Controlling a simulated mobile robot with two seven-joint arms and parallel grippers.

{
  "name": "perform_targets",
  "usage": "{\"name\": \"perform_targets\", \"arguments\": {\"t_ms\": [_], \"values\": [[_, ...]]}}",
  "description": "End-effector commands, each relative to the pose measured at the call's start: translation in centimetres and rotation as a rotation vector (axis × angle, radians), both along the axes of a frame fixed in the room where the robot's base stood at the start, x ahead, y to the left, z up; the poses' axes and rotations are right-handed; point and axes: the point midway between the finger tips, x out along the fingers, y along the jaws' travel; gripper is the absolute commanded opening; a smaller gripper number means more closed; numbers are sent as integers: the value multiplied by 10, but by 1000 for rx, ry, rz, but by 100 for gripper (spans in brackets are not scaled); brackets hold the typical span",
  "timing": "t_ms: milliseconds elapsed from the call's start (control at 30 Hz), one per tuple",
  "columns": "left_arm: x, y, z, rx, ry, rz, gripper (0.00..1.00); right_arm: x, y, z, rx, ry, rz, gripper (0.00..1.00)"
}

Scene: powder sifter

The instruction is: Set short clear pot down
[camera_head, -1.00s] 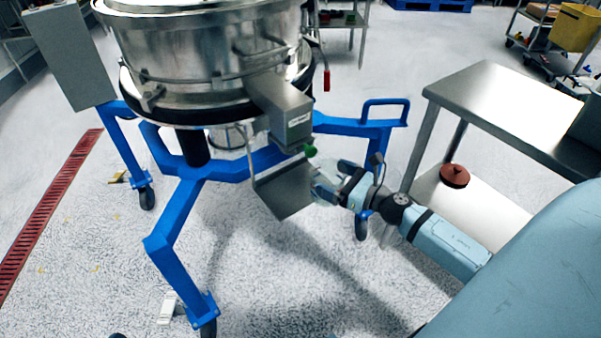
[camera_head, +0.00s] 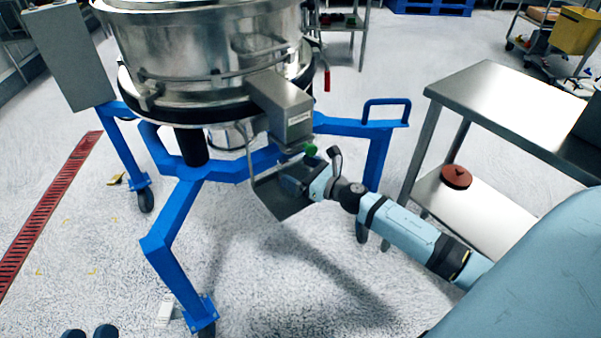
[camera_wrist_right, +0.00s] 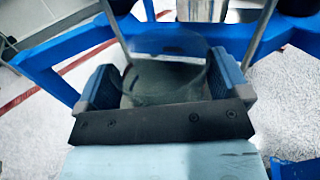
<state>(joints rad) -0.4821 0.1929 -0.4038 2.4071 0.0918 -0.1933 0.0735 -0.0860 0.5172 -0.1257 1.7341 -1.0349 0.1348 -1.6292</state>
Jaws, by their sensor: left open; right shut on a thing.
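The short clear pot (camera_wrist_right: 165,85) shows in the right wrist view as a see-through round vessel between the two blue-grey finger pads of my right gripper (camera_wrist_right: 163,88). That gripper is shut on it. In the head view my right gripper (camera_head: 291,184) is over the small metal shelf (camera_head: 276,206) under the sifter's outlet (camera_head: 283,112). The pot cannot be made out clearly there. Whether its base touches the shelf I cannot tell. Two dark tips of my left gripper (camera_head: 90,333) show at the bottom left edge, apart and empty.
The steel sifter (camera_head: 205,70) stands on a blue wheeled frame (camera_head: 180,220). A green knob (camera_head: 311,150) is just above my right gripper. A steel table (camera_head: 510,105) stands at the right, with a red-brown lid-like object (camera_head: 456,177) on its lower shelf. Floor at lower middle is clear.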

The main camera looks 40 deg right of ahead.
Motion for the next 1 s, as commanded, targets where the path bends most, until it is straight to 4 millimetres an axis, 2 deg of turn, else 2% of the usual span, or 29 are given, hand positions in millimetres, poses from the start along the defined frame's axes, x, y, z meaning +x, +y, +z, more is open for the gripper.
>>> {"name": "perform_targets", "arguments": {"t_ms": [233,267,300,600,767,1000], "values": [[0,-1,0,-9,-10,-4,43,0,0,-4,0,0,0,66],[0,-1,3,-11,-14,-5,43,0,0,-3,0,0,0,99],[0,-1,4,-10,-14,-4,43,0,0,-2,0,0,0,100],[0,0,4,0,-4,-1,43,-2,-1,2,0,1,0,100],[0,0,-3,6,10,0,43,-26,-8,-1,0,3,-1,100],[1,0,-6,11,18,1,43,-75,-24,-1,2,3,-2,100]]}}
